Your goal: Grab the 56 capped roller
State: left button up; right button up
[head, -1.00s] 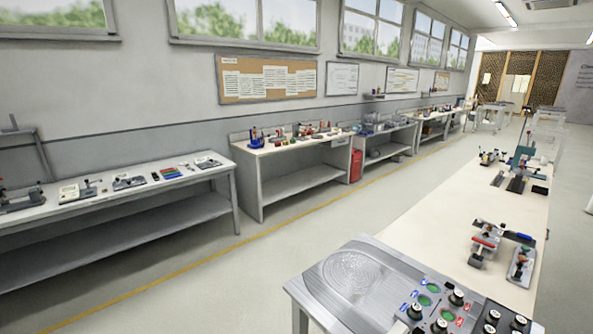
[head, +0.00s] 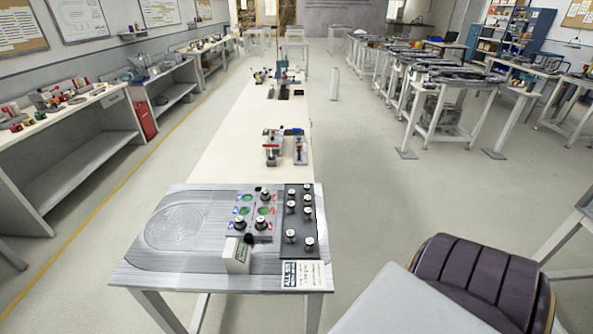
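Several rollers with pale round tops stand on the near metal-topped table (head: 150,275). Some are in a dark rack strip (head: 298,262), such as the front roller (head: 309,242) and the back roller (head: 307,187). Others stand on a grey panel with green round spots (head: 247,210), such as one roller (head: 238,222) and its neighbour (head: 261,223). Their numbers are too small to read, so I cannot tell which is the 56 capped roller. A white block (head: 236,256) with a green label and a dark knob stands in front of the panel. Neither gripper is in view.
A long pale bench (head: 238,140) with small fixtures runs back from the table. Benches (head: 85,120) line the left wall. A pale flat surface (head: 410,305) and a dark ribbed shape (head: 480,280), unclear what, fill the lower right. The floor (head: 370,210) right of the table is clear.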

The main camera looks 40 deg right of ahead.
aim_at(291, 205)
jog(key=z, duration=1.4)
jog(key=j+z, duration=0.3)
jog(key=k+j+z, duration=0.1)
jog(key=z, duration=0.2)
